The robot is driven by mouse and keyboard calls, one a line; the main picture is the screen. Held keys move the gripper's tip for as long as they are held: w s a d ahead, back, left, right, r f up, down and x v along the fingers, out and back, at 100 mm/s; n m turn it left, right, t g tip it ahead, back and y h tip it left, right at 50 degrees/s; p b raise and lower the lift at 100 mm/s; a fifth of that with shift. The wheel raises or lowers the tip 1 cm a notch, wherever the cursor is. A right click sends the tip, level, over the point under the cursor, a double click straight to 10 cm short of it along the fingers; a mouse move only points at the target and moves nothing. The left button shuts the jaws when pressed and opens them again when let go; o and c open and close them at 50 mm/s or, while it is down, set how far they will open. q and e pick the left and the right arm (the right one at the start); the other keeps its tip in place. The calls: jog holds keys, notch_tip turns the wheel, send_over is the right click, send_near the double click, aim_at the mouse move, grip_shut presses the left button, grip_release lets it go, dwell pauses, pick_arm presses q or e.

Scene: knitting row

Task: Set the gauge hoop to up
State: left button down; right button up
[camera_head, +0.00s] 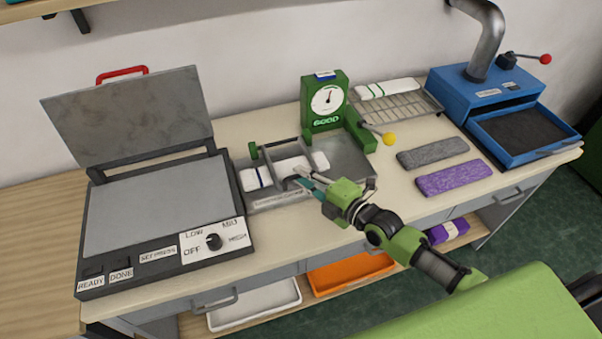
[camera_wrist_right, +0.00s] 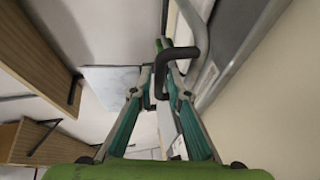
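The green gauge (camera_head: 325,103) has a round white dial and a "GOOD" label, and it stands at the back of a grey metal bed. The gauge hoop (camera_head: 275,148) looks like a thin grey frame across the left of this bed, low over a white knitted piece (camera_head: 291,168). Its black handle (camera_wrist_right: 181,53) shows in the right wrist view. My right gripper (camera_head: 297,179) is at the front of the hoop. In the right wrist view its fingertips (camera_wrist_right: 160,75) close around the black handle. The gripper partly hides the hoop's front. My left gripper is out of view.
A steam press (camera_head: 160,205) with its lid raised stands close on the left. A yellow-knobbed lever (camera_head: 389,139) sticks out right of the gauge. Grey (camera_head: 432,152) and purple (camera_head: 453,177) knitted pieces lie further right, before a blue machine (camera_head: 485,95).

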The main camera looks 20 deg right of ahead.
jog(key=shift+w+a+f, duration=0.1)
jog(key=shift+w+a, duration=0.15)
jog(key=shift+w, duration=0.25)
grip_shut()
